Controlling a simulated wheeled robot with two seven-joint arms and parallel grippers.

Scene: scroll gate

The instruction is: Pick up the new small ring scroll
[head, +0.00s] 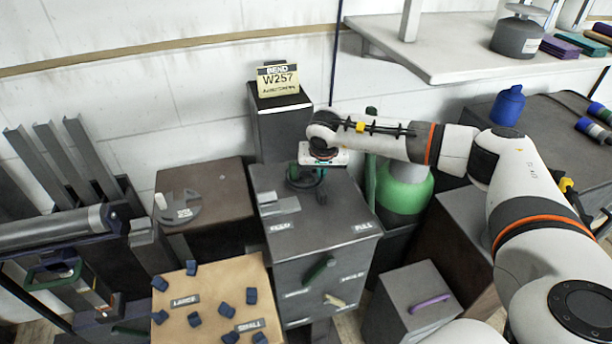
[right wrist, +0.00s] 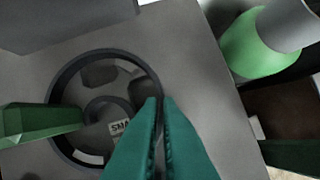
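The small ring scroll is a dark round ring (right wrist: 66,82) with spiral inner parts and a partly hidden label starting "SMA". It lies on the grey cabinet top (head: 337,206), and it also shows in the head view (head: 303,183). My right gripper (right wrist: 160,99) comes down over the ring's right rim in the right wrist view. Its two teal fingertips are close together, on either side of the rim, with a thin dark strip between them. They look shut on the rim. In the head view, the right gripper (head: 307,172) partly covers the ring. My left gripper is not in view.
A grey round part (head: 180,212) lies on a brown box to the left. A green bottle (head: 404,190) stands close right of the cabinet. A post with a "W257" sign (head: 278,82) stands behind. A tan board (head: 176,312) with several blue pieces is in front.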

